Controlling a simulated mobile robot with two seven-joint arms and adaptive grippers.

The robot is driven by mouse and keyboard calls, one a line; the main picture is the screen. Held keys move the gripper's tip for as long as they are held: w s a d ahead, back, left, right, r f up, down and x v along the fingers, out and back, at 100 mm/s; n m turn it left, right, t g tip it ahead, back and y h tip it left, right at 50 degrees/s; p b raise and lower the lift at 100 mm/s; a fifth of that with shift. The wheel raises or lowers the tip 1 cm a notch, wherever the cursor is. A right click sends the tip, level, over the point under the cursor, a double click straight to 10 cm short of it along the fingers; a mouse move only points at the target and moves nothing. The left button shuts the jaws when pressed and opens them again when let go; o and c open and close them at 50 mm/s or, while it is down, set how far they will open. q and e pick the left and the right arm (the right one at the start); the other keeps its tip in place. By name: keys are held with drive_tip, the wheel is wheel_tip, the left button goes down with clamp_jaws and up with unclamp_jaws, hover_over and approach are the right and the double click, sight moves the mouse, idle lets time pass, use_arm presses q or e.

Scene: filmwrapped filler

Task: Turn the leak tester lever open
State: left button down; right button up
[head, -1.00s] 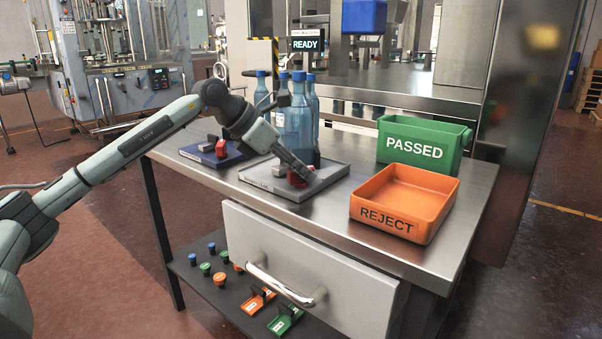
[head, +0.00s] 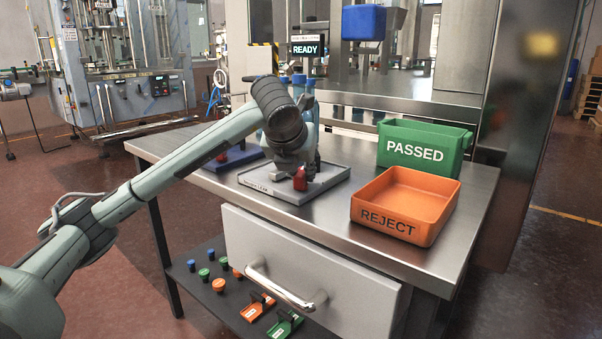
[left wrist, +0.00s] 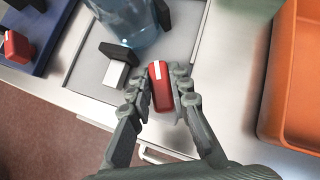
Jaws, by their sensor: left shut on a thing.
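The leak tester (head: 318,190) is a grey flat plate on the steel table, left of the orange bin. Its red lever (head: 300,180) stands near the plate's front edge. In the left wrist view the red lever (left wrist: 160,88), with a white stripe, lies between the two fingers. My left gripper (head: 302,176) is over the plate and shut on the red lever; the wrist view shows its fingers (left wrist: 160,98) on both sides. A clear blue bottle (left wrist: 130,22) stands on the plate, mostly hidden by my arm in the head view. My right gripper is not in view.
A blue plate with a red lever (left wrist: 16,45) is to the left. The orange REJECT bin (head: 405,205) and green PASSED bin (head: 424,145) stand at right. A drawer with a bar handle (head: 285,288) is below. The screen (head: 306,49) reads READY.

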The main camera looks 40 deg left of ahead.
use_arm(q)
drive_tip(key=shift+f+n+g+y, duration=0.1)
drive_tip(key=shift+n+g+y, duration=0.9)
drive_tip(key=shift+n, duration=0.8)
drive_tip(key=shift+y, duration=0.3)
drive_tip(key=c, duration=1.4)
unclamp_jaws()
